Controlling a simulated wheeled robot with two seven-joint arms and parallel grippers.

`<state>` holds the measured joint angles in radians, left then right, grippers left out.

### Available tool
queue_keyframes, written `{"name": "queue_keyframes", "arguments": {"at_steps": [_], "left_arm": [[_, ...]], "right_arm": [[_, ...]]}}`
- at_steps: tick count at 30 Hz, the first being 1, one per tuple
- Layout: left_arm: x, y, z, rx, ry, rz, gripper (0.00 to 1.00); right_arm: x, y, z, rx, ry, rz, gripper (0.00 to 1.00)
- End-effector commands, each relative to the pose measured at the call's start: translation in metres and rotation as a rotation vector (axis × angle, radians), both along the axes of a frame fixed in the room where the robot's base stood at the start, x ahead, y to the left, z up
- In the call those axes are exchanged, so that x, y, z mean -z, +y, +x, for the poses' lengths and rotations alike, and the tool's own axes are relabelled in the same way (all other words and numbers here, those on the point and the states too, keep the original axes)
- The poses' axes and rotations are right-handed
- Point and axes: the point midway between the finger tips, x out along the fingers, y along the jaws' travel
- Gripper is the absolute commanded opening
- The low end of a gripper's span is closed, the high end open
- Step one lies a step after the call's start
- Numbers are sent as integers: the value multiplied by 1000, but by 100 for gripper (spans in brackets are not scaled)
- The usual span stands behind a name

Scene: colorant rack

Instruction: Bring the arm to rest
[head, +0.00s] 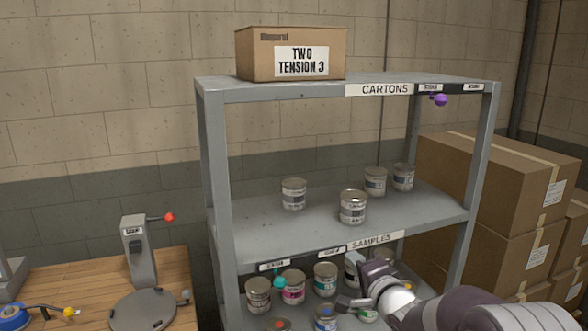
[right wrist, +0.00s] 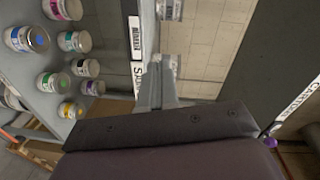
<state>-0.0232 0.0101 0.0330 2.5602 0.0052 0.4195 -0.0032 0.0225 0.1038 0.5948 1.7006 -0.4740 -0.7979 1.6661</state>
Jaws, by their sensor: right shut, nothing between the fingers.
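My right arm comes in from the lower right in the head view. Its gripper (head: 346,302) is in front of the lower shelf, near the paint cans there. In the right wrist view the fingers (right wrist: 157,78) are together with nothing between them. The grey rack (head: 212,180) stands behind the gripper. It also shows tilted in the right wrist view, with its SAMPLES label (right wrist: 137,75) beside the fingers. My left gripper is not in view.
Several cans, including a front one (head: 353,207), stand on the middle shelf. A carton (head: 258,57) sits on top. Lower-shelf cans (head: 292,287) are close to my right gripper. Stacked boxes (head: 500,180) fill the right side; a wooden bench (head: 80,285) is at left.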

Motion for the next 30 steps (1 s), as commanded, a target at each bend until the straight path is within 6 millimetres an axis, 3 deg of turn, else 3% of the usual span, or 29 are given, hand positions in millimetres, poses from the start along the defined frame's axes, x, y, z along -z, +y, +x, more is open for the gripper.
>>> {"name": "queue_keyframes", "arguments": {"at_steps": [5,8,11,14,17,18,21,24,26,30], "left_arm": [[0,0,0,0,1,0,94],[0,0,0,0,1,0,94],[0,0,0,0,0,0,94],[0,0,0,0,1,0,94],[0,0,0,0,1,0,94],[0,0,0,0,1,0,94],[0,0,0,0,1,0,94],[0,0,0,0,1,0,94],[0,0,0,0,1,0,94],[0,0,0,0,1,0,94]], "right_arm": [[38,-14,-9,33,97,-239,0],[67,-26,-24,35,196,-429,0],[99,-39,-51,-6,330,-649,0],[131,-51,-95,-115,495,-876,0],[159,-59,-159,-315,677,-1076,0],[168,-60,-188,-417,745,-1137,0],[178,-57,-258,-662,872,-1211,0],[178,-52,-304,-786,943,-1198,0],[174,-50,-316,-785,953,-1180,0],[168,-48,-312,-774,929,-1190,0]]}}
